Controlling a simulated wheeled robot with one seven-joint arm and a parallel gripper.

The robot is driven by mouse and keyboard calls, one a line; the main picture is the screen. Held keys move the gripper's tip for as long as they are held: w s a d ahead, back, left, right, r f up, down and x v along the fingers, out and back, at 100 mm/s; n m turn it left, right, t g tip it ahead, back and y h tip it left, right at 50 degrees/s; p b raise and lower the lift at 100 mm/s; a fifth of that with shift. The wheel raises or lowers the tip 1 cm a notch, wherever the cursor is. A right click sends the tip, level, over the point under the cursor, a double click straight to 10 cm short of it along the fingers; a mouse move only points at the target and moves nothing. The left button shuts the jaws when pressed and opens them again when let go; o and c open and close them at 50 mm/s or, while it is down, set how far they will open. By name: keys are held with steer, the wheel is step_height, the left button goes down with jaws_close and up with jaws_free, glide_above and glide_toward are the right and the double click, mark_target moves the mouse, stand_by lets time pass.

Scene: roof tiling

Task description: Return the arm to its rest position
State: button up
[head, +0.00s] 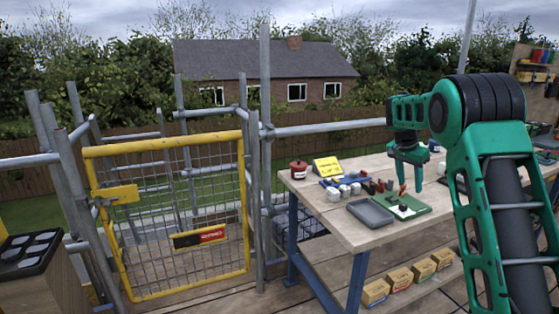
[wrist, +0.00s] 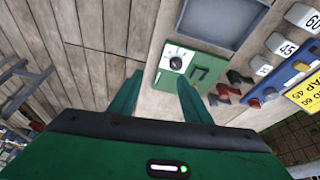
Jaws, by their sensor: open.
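My green arm rises at the right of the head view and bends over the wooden workbench (head: 360,222). My gripper (head: 408,190) points down above the bench, near a green device with a white dial plate (head: 405,207). Its two fingers are apart with nothing seen between them. In the wrist view my gripper (wrist: 160,95) shows its two green fingers spread, with the green device (wrist: 185,72) and its black knob beyond them. I cannot tell the exact height of the fingertips above the bench.
A grey tray (head: 369,212), white numbered blocks (head: 345,191), a yellow sign (head: 327,167) and a red pot (head: 298,170) are on the bench. Small boxes (head: 400,279) sit on its lower shelf. A yellow mesh gate (head: 170,215) and scaffold poles stand left.

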steer(key=s+r+n+g+y, duration=0.1)
steer(key=s+r, duration=0.1)
steer(key=s, duration=1.1)
steer(key=s+r+n+y, duration=0.1)
steer(key=s+r+n, duration=0.15)
steer(key=s, duration=1.05)
steer(key=s+a+f+n, duration=0.1)
steer(key=s+a+f, duration=0.1)
steer(key=s, duration=0.7)
steer(key=s+a+f+y, duration=0.1)
steer(key=s+a+f, duration=0.1)
steer(key=s, duration=0.7)
steer(key=s+a+f+n+y, duration=0.1)
steer(key=s+a+f, duration=0.2)
steer(key=s, duration=0.6)
steer(key=shift+s+a+n+g, duration=0.3)
steer(key=shift+s+a+n, duration=0.05)
steer(key=shift+a, duration=0.5)
steer(key=shift+w+f, duration=0.3)
steer(key=shift+w, duration=0.35)
